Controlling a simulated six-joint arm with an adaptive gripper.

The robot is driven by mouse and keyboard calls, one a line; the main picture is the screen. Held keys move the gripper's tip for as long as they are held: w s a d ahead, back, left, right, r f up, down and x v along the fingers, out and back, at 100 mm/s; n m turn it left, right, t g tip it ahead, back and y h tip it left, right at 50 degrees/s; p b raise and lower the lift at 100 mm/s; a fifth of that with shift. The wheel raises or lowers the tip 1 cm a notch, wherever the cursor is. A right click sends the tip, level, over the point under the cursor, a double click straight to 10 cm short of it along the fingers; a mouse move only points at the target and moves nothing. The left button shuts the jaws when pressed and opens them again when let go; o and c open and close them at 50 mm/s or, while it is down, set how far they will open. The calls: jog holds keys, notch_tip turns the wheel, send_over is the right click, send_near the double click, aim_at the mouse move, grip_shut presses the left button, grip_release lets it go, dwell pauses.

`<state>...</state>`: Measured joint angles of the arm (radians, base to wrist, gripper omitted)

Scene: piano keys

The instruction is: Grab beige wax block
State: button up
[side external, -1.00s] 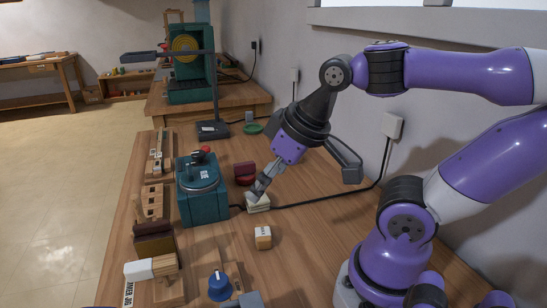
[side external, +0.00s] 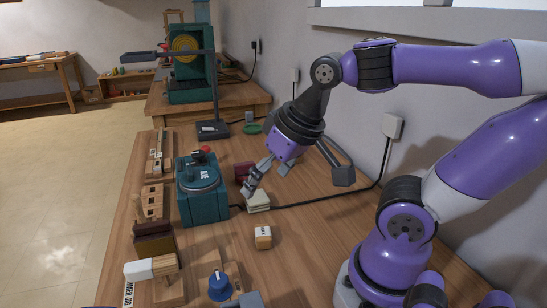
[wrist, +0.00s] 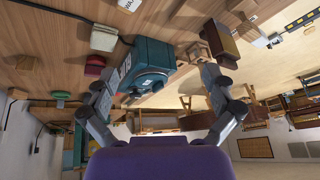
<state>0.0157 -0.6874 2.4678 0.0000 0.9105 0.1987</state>
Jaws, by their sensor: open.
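A cream-beige block (side external: 258,203) lies on the bench beside the teal machine, and I take it to be the beige wax block; it looks layered. It also shows in the wrist view (wrist: 104,37), upper left, above the left finger. My gripper (side external: 266,182) is open and tilted, with its fingers spread. One fingertip appears just above the block's upper-left side in the side view; I cannot tell whether it touches. In the wrist view my gripper (wrist: 158,75) has nothing between its fingers but the teal machine behind.
The teal machine (side external: 203,192) stands left of the block. A dark red box (side external: 243,172) is just behind it, and a black cord (side external: 325,199) runs past it. A small tan block with a pale top (side external: 263,238) sits nearer.

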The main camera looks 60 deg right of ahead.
notch_tip(320, 180, down, 2)
jog(key=w+d+m+g, duration=0.2)
jog(key=m, duration=1)
jog(key=m+g, duration=0.3)
jog(key=m, duration=1.2)
send_over(263, 231)
notch_tip(263, 231, down, 5)
notch_tip(263, 231, down, 10)
jog(key=shift+r, duration=0.15)
jog(key=c, duration=1.2)
